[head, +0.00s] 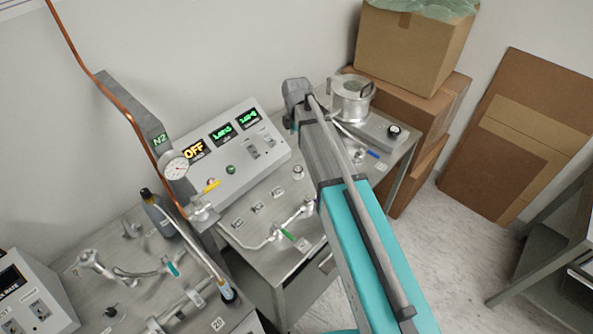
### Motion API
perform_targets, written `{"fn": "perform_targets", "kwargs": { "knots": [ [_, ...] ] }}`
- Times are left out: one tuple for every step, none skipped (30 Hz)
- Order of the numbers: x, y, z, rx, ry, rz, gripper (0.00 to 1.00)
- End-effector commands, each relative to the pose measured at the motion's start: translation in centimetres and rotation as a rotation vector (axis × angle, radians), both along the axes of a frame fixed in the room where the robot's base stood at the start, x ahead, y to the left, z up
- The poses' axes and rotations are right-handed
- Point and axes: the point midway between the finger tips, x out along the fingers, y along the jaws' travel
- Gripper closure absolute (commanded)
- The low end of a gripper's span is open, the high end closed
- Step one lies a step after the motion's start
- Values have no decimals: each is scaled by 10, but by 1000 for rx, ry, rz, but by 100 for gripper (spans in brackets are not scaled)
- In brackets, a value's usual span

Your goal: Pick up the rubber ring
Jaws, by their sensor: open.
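I cannot pick out a rubber ring in the head view; it may be hidden or too small to tell. My arm reaches up from the bottom right over the metal bench (262,213), and its far end is beside the grey control panel. My gripper does not show; only arm links are visible. A round steel chamber (350,101) with an open top stands at the back of the bench, beyond the arm's end. A small round metal fitting (298,172) sits on the bench left of my arm.
A control panel (232,143) with green displays and "OFF" stands against the wall. An N2 column with a gauge (176,167) rises beside it. Pipes with a green-handled valve (288,235) lie on the bench. Cardboard boxes (412,50) stand behind.

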Motion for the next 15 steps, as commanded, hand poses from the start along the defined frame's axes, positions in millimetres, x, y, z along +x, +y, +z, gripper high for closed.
{"fn": "perform_targets", "kwargs": {
  "knots": [
    [0,0,-7,0,0,0,10],
    [0,0,-9,0,0,0,10],
    [0,0,-12,0,0,0,10],
    [0,0,-14,0,0,0,10],
    [0,0,-17,0,0,0,10],
    [0,0,-20,0,0,0,10],
    [0,0,-22,0,0,0,10],
    [0,0,-25,0,0,0,10],
    [0,0,-28,0,0,0,10],
    [0,0,-30,0,0,0,10],
    [0,0,-32,0,0,0,10],
    [0,0,-35,0,0,0,10],
    [0,0,-38,0,0,0,10],
    [0,0,-40,0,0,0,10],
    [0,0,-43,0,0,0,10]
  ]
}}
